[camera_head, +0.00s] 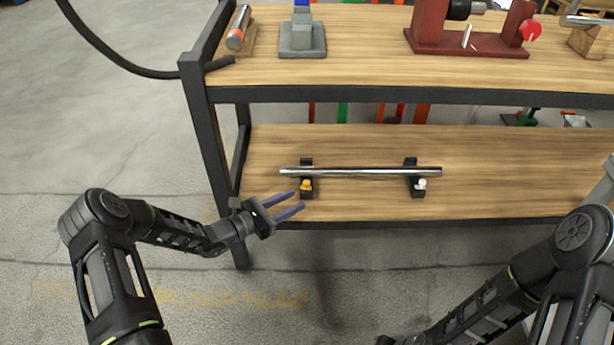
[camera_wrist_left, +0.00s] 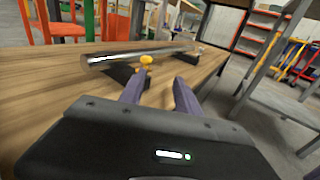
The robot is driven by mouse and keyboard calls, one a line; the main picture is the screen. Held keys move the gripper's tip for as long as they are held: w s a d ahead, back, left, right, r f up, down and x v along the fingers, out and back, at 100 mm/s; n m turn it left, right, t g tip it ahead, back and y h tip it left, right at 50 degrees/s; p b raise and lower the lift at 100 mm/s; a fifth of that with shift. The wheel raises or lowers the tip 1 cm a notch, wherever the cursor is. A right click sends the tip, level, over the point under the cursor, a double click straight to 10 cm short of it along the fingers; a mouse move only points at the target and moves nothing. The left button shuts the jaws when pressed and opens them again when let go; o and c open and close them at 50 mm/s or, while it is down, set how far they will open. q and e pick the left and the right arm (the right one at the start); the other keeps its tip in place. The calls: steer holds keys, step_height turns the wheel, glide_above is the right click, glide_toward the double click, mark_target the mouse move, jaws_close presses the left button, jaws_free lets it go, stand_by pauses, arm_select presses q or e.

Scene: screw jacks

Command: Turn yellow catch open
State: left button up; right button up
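The yellow catch (camera_head: 306,185) sits on the front of the left black holder (camera_head: 307,193) on the lower shelf. A shiny metal bar (camera_head: 360,171) lies across this holder and a right one (camera_head: 417,191) with a white catch (camera_head: 421,184). My left gripper (camera_head: 297,202) is open and empty, its purple fingers pointing right, just in front of the yellow catch and apart from it. In the left wrist view, the yellow catch (camera_wrist_left: 146,60) shows beyond the fingertips (camera_wrist_left: 158,87), under the bar (camera_wrist_left: 120,58).
The lower shelf (camera_head: 510,180) is bare around the holders. Its front edge and a dark table leg (camera_head: 205,140) are close to my left arm.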

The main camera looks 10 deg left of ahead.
mark_target(304, 184)
arm_select(q)
steer(key=shift+w+a+r+n+t, duration=0.25)
steer(key=shift+w+a+r, duration=0.1)
steer(key=shift+a, duration=0.2)
steer(key=shift+w+a+r+n+t, duration=0.15)
steer(key=shift+w+a+r+t, duration=0.15)
steer(key=shift+a, duration=0.25)
steer(key=shift+w+d+f, duration=0.1)
steer(key=shift+w+d, duration=0.2)
steer(key=shift+d, duration=0.05)
steer(key=b+x, duration=0.3)
steer(key=x, duration=0.3)
steer(key=shift+f, duration=0.15)
steer(key=shift+w+d, duration=0.3)
steer(key=shift+w, duration=0.1)
jaws_close()
